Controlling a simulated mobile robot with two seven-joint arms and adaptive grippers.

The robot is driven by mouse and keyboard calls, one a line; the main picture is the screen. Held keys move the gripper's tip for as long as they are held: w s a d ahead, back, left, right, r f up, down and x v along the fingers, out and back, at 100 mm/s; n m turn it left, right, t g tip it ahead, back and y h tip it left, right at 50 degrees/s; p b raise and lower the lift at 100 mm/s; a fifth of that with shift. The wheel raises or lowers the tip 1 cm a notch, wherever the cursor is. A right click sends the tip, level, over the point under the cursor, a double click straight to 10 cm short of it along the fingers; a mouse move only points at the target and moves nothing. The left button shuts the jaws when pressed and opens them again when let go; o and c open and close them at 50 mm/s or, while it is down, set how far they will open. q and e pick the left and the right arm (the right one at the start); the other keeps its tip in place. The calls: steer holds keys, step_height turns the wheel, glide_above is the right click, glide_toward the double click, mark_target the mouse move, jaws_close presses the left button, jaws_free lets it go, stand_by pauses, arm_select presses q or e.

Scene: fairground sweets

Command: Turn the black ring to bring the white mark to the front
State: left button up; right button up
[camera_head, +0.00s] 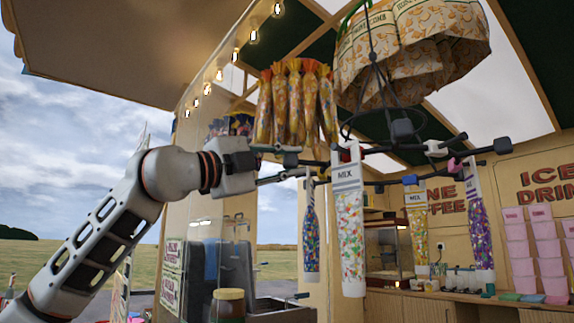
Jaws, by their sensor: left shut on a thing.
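The black ring (344,132) hangs under the canopy on a black wire frame, with several dark spokes sticking out around it. My right gripper is not in view.
Orange-wrapped bags (295,105) hang just above the gripper, and large printed cones (410,50) hang above the ring. The counter (430,303) with pink tubs (520,250) is below.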

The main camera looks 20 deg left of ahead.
arm_select(q)
steer(key=shift+s+d, duration=0.7)
steer(key=shift+s, duration=0.2)
steer(key=shift+s+d+p, duration=0.1)
steer(key=shift+s+d, duration=1.1)
steer(key=shift+d, duration=0.3)
steer(key=shift+s+d+p, duration=0.1)
steer(key=shift+s+d, duration=1.1)
steer(key=shift+d, duration=0.35)
steer(key=shift+s+d+p, duration=0.1)
steer(key=shift+s+d, duration=1.1)
steer(key=shift+d, duration=0.3)
steer(key=s+d, duration=0.1)
steer(key=d, duration=0.5)
steer(key=shift+s+f, duration=0.15)
steer(key=shift+s, duration=0.2)
